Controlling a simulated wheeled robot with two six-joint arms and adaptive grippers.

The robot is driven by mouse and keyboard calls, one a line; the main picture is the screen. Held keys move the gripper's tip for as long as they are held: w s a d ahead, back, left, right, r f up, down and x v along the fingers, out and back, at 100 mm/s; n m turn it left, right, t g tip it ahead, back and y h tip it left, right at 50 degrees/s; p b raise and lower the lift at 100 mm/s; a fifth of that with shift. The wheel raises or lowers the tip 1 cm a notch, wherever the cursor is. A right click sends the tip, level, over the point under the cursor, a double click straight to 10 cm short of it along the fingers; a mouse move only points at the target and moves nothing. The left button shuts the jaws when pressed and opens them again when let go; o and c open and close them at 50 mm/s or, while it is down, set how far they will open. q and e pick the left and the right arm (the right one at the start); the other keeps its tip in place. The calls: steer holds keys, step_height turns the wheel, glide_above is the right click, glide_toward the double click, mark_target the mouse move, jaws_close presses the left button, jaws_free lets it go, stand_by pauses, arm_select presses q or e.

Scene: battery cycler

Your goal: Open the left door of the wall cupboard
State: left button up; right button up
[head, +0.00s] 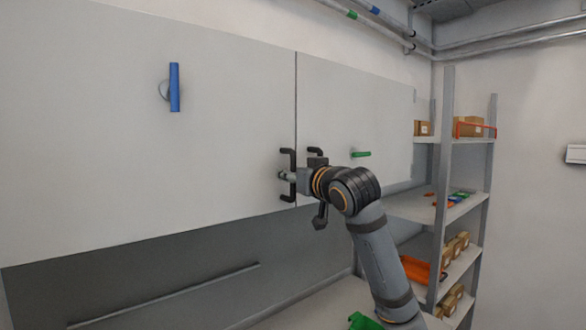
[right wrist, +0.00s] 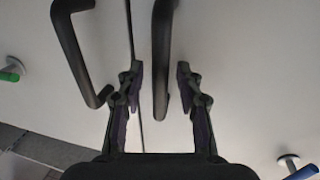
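The left door (head: 150,170) of the wall cupboard is shut, level with the right door (head: 345,110). Its black bar handle (head: 288,197) stands upright beside the seam between the doors. My right gripper (head: 286,176) is at this handle. In the right wrist view, the left door's handle (right wrist: 161,60) runs between the two open fingertips of my right gripper (right wrist: 160,80), with a visible gap on both sides. The right door's black handle (right wrist: 76,50) lies outside the fingers, to the left in that view. My left gripper is not in view.
A blue bar (head: 174,87) on a round mount sticks out from the left door. A green one (head: 360,154) is on the right door. A metal shelf rack (head: 447,130) with boxes stands at the right. A worktop (head: 325,302) lies below the cupboard.

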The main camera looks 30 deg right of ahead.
jaws_close()
stand_by(0.7)
